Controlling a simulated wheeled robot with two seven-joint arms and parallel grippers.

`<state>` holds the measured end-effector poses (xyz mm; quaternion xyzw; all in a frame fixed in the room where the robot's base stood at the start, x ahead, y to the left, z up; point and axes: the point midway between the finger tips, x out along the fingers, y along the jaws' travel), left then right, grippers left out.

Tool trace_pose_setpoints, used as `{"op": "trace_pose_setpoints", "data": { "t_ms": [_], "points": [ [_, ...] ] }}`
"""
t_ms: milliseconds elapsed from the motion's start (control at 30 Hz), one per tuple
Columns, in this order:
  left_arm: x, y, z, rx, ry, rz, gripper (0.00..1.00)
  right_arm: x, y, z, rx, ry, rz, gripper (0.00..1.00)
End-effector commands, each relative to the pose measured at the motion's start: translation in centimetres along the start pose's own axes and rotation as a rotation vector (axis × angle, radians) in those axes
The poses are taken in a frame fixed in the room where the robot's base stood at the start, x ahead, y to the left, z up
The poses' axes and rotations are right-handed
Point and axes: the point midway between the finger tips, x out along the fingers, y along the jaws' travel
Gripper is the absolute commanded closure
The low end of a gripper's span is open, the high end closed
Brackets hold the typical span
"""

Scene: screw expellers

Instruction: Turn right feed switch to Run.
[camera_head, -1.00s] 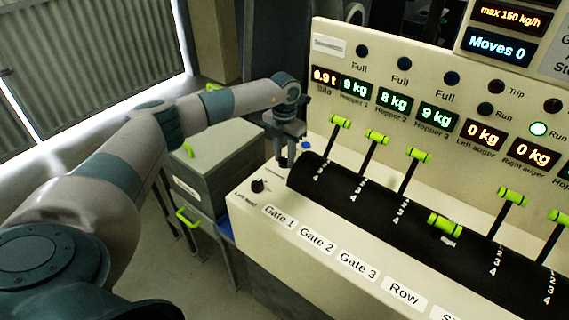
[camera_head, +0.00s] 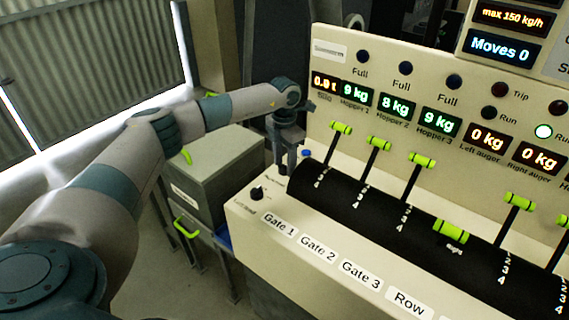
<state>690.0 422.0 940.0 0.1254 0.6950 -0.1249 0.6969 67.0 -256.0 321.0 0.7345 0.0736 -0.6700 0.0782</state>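The console carries a small black rotary knob (camera_head: 257,193) at its left end, with small lettering around it too small to read surely. I cannot tell whether it is the right feed switch or which position it points to. My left gripper (camera_head: 281,168) points down over the console's left end, behind and to the right of this knob and apart from it. Its fingers look close together, but the gap and anything between them are unclear. A blue button (camera_head: 306,153) lies just right of the gripper. My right gripper is not in view.
Green-handled levers (camera_head: 341,129) rise from the black curved panel (camera_head: 330,195) right of the gripper. The upright display panel (camera_head: 330,48) stands close behind. A grey cabinet (camera_head: 215,165) with green handles stands left of the console. The console's front strip is clear.

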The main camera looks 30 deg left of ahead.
Motion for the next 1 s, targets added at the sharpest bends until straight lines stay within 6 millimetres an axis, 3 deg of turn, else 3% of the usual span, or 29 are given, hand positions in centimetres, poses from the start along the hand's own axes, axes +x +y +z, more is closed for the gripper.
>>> {"op": "trace_pose_setpoints", "data": {
  "t_ms": [367,567,900,1000],
  "points": [
    [0.0,-0.1,-0.1,-0.001,0.002,-0.001,0.51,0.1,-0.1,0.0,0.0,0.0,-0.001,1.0],
    [-1.0,-0.1,0.0,-0.001,0.0,-0.001,0.51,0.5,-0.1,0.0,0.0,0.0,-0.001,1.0],
    [-6.4,0.0,0.1,0.0,-0.002,0.0,0.51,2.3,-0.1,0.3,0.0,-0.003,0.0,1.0],
    [-8.4,0.0,0.1,0.0,-0.003,0.0,0.51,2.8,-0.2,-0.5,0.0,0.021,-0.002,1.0]
  ]
}}
